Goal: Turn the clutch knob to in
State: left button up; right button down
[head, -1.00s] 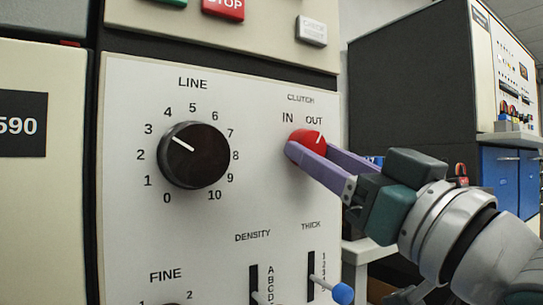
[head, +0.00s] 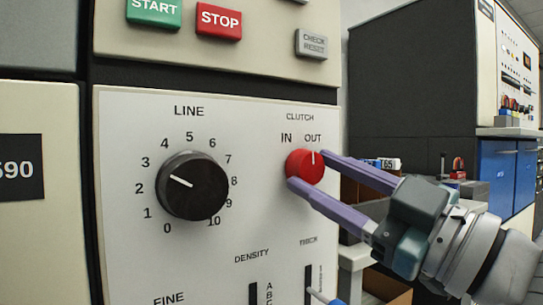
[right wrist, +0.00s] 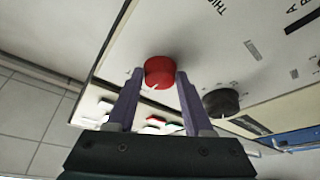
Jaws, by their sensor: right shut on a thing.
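The red clutch knob (head: 304,168) sits on the white panel below the CLUTCH label, under the words IN and OUT. Its white mark points up and slightly right, toward OUT. My right gripper (head: 308,169) comes in from the right with one purple finger at the knob's upper right and the other at its lower left. It is shut on the knob. In the right wrist view the knob (right wrist: 159,71) sits between the two fingertips (right wrist: 157,76), its white mark facing the gripper. My left gripper is not in view.
The black LINE dial (head: 193,186) is left of the knob, with the THICK slider (head: 310,280) below. The green START (head: 154,11), red STOP (head: 219,20) and grey CHECK RESET (head: 311,43) buttons are above. A dark cabinet (head: 410,90) stands behind at right.

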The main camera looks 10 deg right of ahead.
jog(key=n+p, duration=0.1)
jog(key=n+g, duration=0.1)
jog(key=n+p, duration=0.1)
jog(key=n, duration=0.1)
jog(key=shift+d+r+g+y+p, duration=0.15)
jog(key=shift+r+g+y+p, duration=0.15)
jog(key=shift+y, duration=0.1)
jog(key=shift+w+n+g+p, duration=0.1)
jog(key=shift+n+g+p, duration=0.6)
jog(key=shift+n, duration=0.6)
jog(key=shift+f, duration=0.1)
jog(key=shift+c, duration=1.5)
grip_release()
jog(key=p+v, duration=0.1)
jog(key=v, duration=0.9)
jog(key=shift+f, duration=0.1)
